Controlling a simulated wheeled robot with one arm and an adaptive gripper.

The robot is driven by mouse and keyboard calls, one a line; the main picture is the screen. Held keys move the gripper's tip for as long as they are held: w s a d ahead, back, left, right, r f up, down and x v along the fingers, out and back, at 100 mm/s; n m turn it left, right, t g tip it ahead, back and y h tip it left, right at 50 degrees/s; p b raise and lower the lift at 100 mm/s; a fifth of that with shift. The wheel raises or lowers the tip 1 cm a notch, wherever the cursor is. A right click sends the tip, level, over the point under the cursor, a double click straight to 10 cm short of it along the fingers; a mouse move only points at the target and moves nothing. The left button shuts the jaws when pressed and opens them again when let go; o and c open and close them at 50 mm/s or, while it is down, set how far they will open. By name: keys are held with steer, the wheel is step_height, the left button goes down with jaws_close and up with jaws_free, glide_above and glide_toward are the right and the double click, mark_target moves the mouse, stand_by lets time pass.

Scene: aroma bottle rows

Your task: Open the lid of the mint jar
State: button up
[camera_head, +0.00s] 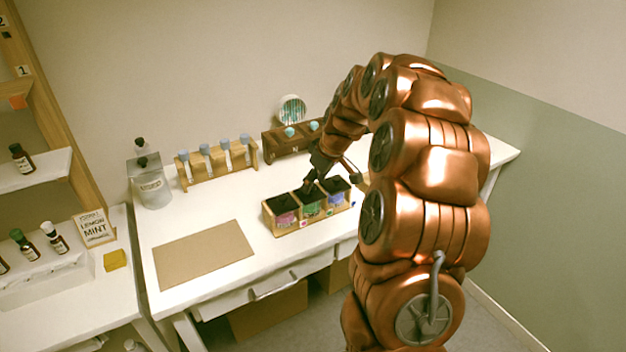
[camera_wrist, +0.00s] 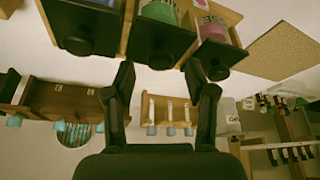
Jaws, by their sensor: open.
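A wooden rack (camera_head: 292,228) on the white table holds three jars with black lids. The middle jar has a green label (camera_head: 312,210), and it also shows at the top of the wrist view (camera_wrist: 160,10). Its black knobbed lid (camera_wrist: 160,42) is on. The words on the labels are too small to read, so I cannot confirm which is mint. My gripper (camera_head: 310,186) is over the middle jar. In the wrist view my gripper (camera_wrist: 159,72) is open and empty, with one finger to either side of that lid's knob. Contact cannot be told.
The pink-labelled jar (camera_head: 285,218) and blue-labelled jar (camera_head: 337,200) stand close on either side. Behind are a wooden rack of blue-capped tubes (camera_head: 215,163) and a dark wooden box (camera_head: 283,146). A brown mat (camera_head: 204,254) lies front left. A clear bottle (camera_head: 152,187) stands back left.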

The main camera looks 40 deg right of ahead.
steer(key=shift+w+a+f, duration=0.1)
steer(key=shift+w+f, duration=0.15)
steer(key=shift+f, duration=0.45)
steer(key=shift+c, duration=0.3)
jaws_close()
